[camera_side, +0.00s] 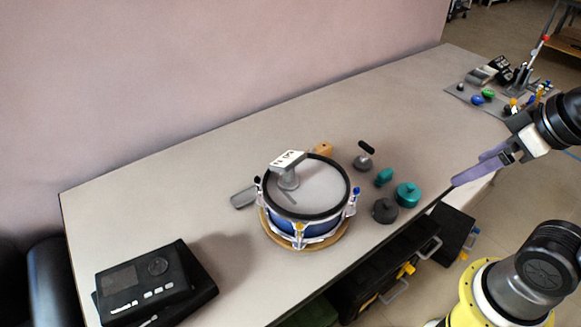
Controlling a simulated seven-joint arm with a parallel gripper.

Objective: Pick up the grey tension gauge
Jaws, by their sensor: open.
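A grey piece with a white, dark-marked top plate (288,160), apparently the tension gauge, stands on the pale head of a blue drum (318,189), left of its middle. The markings are too small to read surely. My gripper (470,173) is at the right, over the table's front edge, well apart from the drum. Its purple fingers point left and down; they are open, with nothing seen between them.
Right of the drum stand a dark grey knob-topped weight (384,211), teal pieces (407,196) and a black-handled grey piece (364,156). A tan block (323,149) is behind it. A black device (150,278) lies front left. The back of the table is clear.

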